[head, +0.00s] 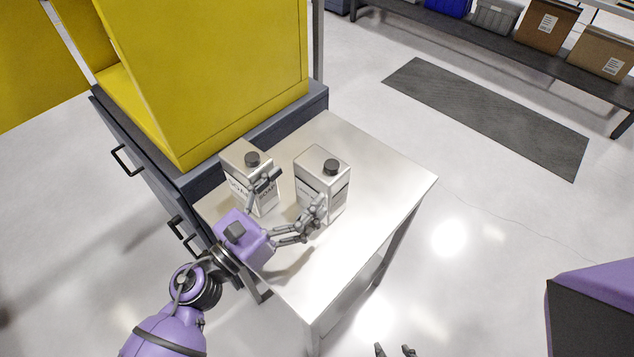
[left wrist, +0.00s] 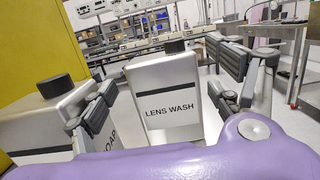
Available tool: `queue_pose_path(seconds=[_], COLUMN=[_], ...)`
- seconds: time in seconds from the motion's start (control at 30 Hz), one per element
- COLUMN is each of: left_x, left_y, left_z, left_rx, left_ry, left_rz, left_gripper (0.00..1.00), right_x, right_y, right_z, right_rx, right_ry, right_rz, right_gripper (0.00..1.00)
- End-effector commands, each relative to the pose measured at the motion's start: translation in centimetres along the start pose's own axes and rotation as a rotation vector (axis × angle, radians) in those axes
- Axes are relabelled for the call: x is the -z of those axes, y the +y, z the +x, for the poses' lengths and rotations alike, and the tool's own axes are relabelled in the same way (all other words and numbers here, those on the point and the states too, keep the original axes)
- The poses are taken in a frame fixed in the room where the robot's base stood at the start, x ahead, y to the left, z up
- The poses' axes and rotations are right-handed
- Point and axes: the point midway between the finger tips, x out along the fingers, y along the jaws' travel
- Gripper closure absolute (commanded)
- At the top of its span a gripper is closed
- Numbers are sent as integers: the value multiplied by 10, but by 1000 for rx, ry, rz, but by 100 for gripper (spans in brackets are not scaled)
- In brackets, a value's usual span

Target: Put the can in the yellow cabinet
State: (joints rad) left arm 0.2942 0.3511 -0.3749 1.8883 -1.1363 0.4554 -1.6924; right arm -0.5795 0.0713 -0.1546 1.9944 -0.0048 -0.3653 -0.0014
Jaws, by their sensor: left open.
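Two silver-white cans with black caps stand upright on a small metal table. The LENS WASH can (head: 323,178) is on the right; in the left wrist view the LENS WASH can (left wrist: 163,100) shows ahead between the fingers. The SOAP can (head: 240,165) is on the left, nearer the cabinet; it also shows in the left wrist view (left wrist: 40,125). My left gripper (head: 287,204) is open, its fingers spread in front of the cans, holding nothing. The yellow cabinet (head: 210,70) is open at its left-facing front. My right gripper (head: 395,350) shows only its separated fingertips at the bottom edge.
The cabinet sits on a dark drawer base (head: 185,185) with handles, against the metal table (head: 375,195). A yellow panel (head: 35,60), seemingly the open door, extends left. A shelf with boxes (head: 548,25) and a dark mat (head: 490,115) are far right. The table's right side is clear.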

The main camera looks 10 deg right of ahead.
Motion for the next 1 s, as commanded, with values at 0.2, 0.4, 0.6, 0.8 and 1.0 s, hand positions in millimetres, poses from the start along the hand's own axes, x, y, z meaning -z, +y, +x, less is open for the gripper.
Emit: queue_pose_path(seconds=[0.2, 0.4, 0.6, 0.8, 1.0], left_x=[16, 14, 16, 18, 18], left_y=[0, 0, 0, 0, 0], left_z=[10, 37, 66, 73, 73], left_rx=[0, 1, 1, -1, -1], left_ry=[-4, -6, -3, -1, -1], left_rz=[1, 1, 1, -1, -1], left_gripper=[17, 17, 17, 17, 25], right_x=[9, 23, 19, 15, 14], right_y=[-2, -1, 0, 1, 0], right_z=[12, 7, 3, 1, 1], right_rx=[5, 5, 3, 3, 3], right_ry=[16, 39, 31, 23, 22], right_rz=[-10, -8, -6, -7, -7], right_gripper=[60, 60, 60, 60, 60])
